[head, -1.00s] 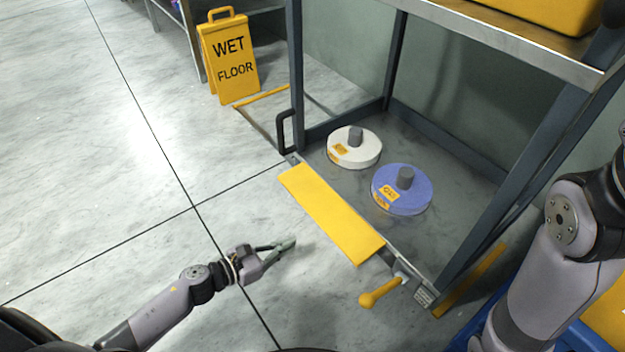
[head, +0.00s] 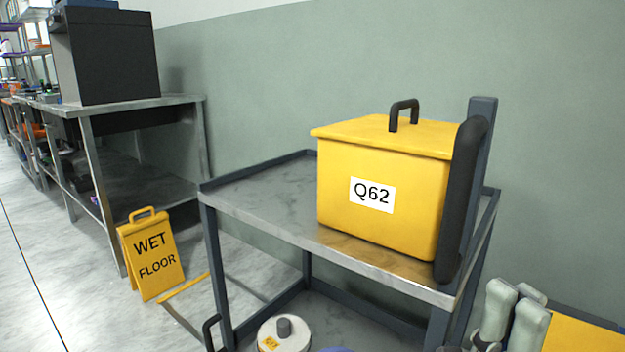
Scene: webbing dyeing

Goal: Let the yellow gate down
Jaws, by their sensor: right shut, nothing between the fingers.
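The yellow gate is out of view below the picture. The cart's upper shelf (head: 262,199) and part of its frame show in the head view. On the lower shelf, a white spool (head: 292,340) with a grey hub shows at the bottom edge, and a sliver of a blue spool (head: 335,350) is beside it. My right gripper (head: 517,296) is at the lower right, beside the cart's right side, with its pale finger pads upward. It is shut and empty. My left gripper is not in view.
A yellow lidded box marked Q62 (head: 340,220) stands on the upper shelf. A black padded upright handle (head: 461,200) rises at the cart's right. A wet floor sign (head: 150,270) stands left of the cart. A steel workbench (head: 130,104) is behind it. Floor at left is clear.

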